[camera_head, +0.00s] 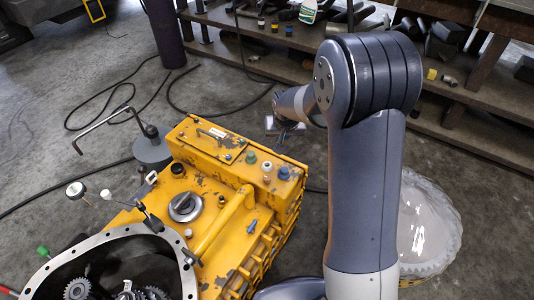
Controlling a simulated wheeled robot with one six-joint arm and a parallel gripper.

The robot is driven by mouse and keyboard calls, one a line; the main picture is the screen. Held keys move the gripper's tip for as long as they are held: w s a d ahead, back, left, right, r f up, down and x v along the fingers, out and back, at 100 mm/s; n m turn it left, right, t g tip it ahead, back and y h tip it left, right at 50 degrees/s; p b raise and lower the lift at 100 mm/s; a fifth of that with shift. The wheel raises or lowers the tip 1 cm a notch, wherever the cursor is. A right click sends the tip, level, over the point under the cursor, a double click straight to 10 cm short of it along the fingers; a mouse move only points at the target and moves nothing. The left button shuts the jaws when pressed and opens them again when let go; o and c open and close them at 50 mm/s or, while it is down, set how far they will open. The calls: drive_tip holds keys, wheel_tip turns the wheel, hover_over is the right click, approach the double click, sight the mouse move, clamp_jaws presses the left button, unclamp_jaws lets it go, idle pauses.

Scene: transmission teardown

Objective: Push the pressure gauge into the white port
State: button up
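The white port (267,166) is the middle of three coloured fittings on the raised end of the yellow transmission housing (213,203), between a green port (251,157) and a blue port (284,172). My gripper (279,128) is small and dark in this view, beyond the housing's far edge and up and right of the white port. A pale square patch (269,124) shows beside its fingers; I cannot tell whether it is held. No pressure gauge can be made out for certain. A round white-faced disc (76,189) on a short stem, at the left, may be a gauge.
An open bell housing (110,241) with gears is at the lower left. A bent rod (103,129) rises near a grey cone-shaped base (153,150). Wooden shelves (470,95) stand behind. A white-lined basin (428,222) is at right. My arm hides the middle right.

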drive_tip(key=b, duration=0.7)
hover_over(267, 162)
wheel_tip(267, 162, down, 7)
drive_tip(key=shift+s+f+b, duration=0.2)
drive_tip(key=shift+f+b, duration=0.8)
drive_tip(key=shift+f, duration=0.5)
drive_tip(key=shift+s+f+b, duration=0.15)
drive_tip(key=shift+f+b, duration=0.8)
drive_tip(key=shift+f, duration=0.55)
drive_tip(key=shift+s+f, duration=0.15)
drive_tip(key=shift+f+b, duration=0.4)
drive_tip(key=shift+b, duration=0.1)
drive_tip(key=shift+f+b, duration=0.6)
drive_tip(key=shift+f, duration=0.25)
drive_tip(key=o, duration=1.7)
drive_tip(key=shift+c, duration=0.2)
drive_tip(key=shift+r, duration=0.1)
